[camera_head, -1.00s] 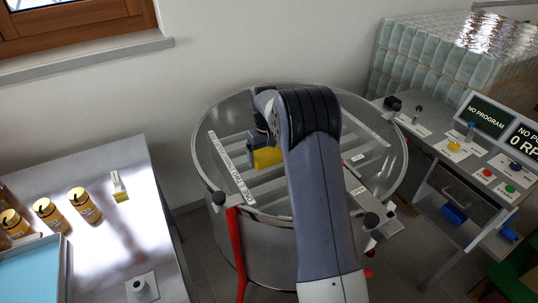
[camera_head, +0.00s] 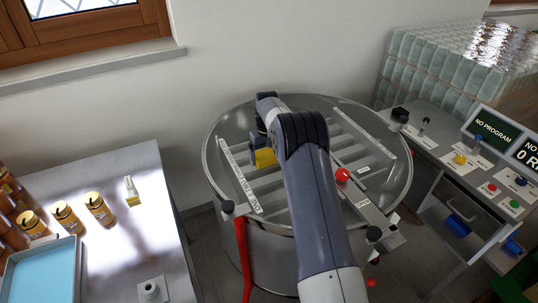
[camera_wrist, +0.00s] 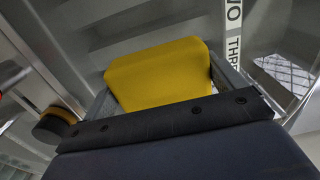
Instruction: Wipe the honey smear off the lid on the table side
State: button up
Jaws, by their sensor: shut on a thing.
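My gripper (camera_head: 261,148) is shut on a yellow sponge-like block (camera_head: 265,158), which hangs over the left half of the round steel tank. In the wrist view the block (camera_wrist: 158,75) sits between the two grey fingers. The tank's top (camera_head: 207,160) has a rim, grey slats and white label strips; I cannot tell how much of it is a clear lid. No honey smear can be made out. My arm covers the middle of the tank top. I cannot tell whether the block touches anything below it.
A steel table (camera_head: 135,235) with several honey jars (camera_head: 99,207), a blue tray (camera_head: 45,272) and a small yellow-white item (camera_head: 132,190) stands left. A red knob (camera_head: 343,174) shows right of my arm. A control desk (camera_head: 450,150) stands right, glass-like stacks behind it.

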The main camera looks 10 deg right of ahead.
jog(key=shift+w+a+r+p, duration=0.1)
jog(key=shift+w+a+p, duration=0.05)
jog(key=shift+w+p, duration=0.55)
jog(key=shift+w+a, duration=0.25)
jog(key=shift+w, duration=1)
jog(key=shift+r, duration=2.95)
jog(key=shift+r, duration=0.1)
notch_tip(320, 180, up, 3)
jog(key=shift+f, duration=0.1)
